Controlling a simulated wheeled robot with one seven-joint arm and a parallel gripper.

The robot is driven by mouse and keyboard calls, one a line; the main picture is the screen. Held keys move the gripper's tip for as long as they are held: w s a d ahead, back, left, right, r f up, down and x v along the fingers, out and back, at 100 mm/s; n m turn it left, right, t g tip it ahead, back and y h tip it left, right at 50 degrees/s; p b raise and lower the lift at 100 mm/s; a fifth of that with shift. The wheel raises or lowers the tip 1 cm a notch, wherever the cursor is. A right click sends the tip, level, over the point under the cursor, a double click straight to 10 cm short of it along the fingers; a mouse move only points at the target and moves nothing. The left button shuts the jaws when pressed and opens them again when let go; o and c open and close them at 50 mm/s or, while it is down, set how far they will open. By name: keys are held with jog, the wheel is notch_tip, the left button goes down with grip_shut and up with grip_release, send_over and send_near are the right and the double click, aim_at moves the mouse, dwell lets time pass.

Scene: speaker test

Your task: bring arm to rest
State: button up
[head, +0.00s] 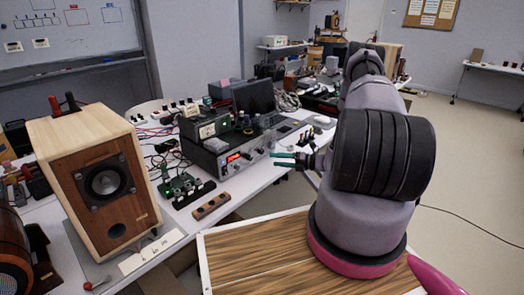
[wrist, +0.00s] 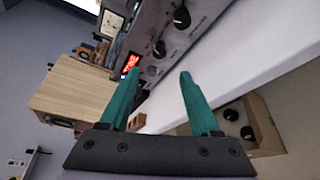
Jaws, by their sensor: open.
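My gripper (wrist: 158,85) shows in the wrist view with two green fingers spread apart and nothing between them. In the head view my gripper (head: 272,159) is at the end of my arm, held out to the left in front of the instrument stack at the bench's edge. The grey arm with black bands fills the right middle of the head view and hides part of the bench behind it. In the wrist view the fingers lie before the instrument's front panel (wrist: 172,40) and the white bench top (wrist: 225,65). I cannot tell the exact gap to them.
A wooden speaker (head: 93,180) stands at the bench's left, with a green circuit board (head: 180,187) and a wooden block with holes (head: 211,206) beside it. An instrument with a red display (head: 233,157) stands behind my gripper. Open floor (head: 455,160) lies at the right, crossed by a black cable.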

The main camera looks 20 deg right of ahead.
jog(key=s+a+r+n+g+h, duration=0.1)
jog(key=s+a+r+n+g, duration=0.15)
jog(key=r+n, duration=0.55)
jog(key=s+a+r+n+g, duration=0.2)
jog(key=a+r+n+g, duration=0.15)
jog(key=r, duration=0.85)
jog(key=s+a+r+n+g+h, duration=0.1)
jog(key=s+a+r+n+g, duration=0.2)
jog(key=r+n, duration=0.55)
jog(key=s+a+r+n+t+h, duration=0.1)
jog(key=s+r+n+t+h, duration=0.5)
jog(key=s+r+n, duration=0.9)
jog(key=s+r+h, duration=0.2)
jog(key=s+r, duration=0.4)
jog(key=s, duration=0.1)
jog(key=shift+s+a+r+h, duration=0.15)
jog(key=shift+r+h, duration=0.1)
jog(key=shift+h, duration=0.05)
jog(key=shift+o, duration=0.3)
